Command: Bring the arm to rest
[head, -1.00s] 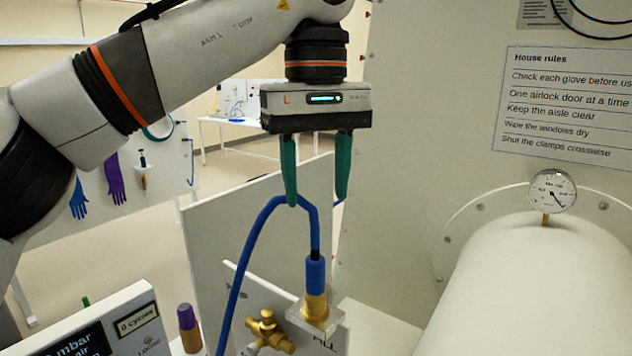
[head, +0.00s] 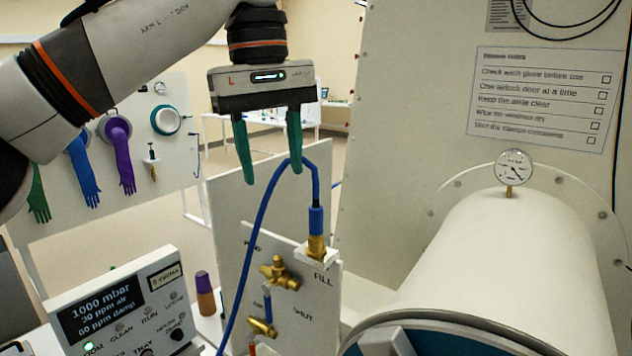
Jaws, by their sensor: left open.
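My left gripper (head: 270,160) hangs from the left arm in the upper middle of the head view. Its two green fingers are apart and point down, with nothing between them. The right fingertip is close to the top bend of the blue hose (head: 262,200) in the picture; I cannot tell whether they touch. The hose runs up from a brass fitting with a blue sleeve (head: 316,225) at the FILL port, bends over and drops down to the left. My right gripper is not in view.
A valve panel with brass valves (head: 279,272) stands below the gripper. A control box (head: 120,305) is at lower left, beside a purple-capped bottle (head: 205,293). A white cylinder (head: 500,260) with a gauge (head: 514,168) fills the right. Gloves (head: 118,155) hang on a board at left.

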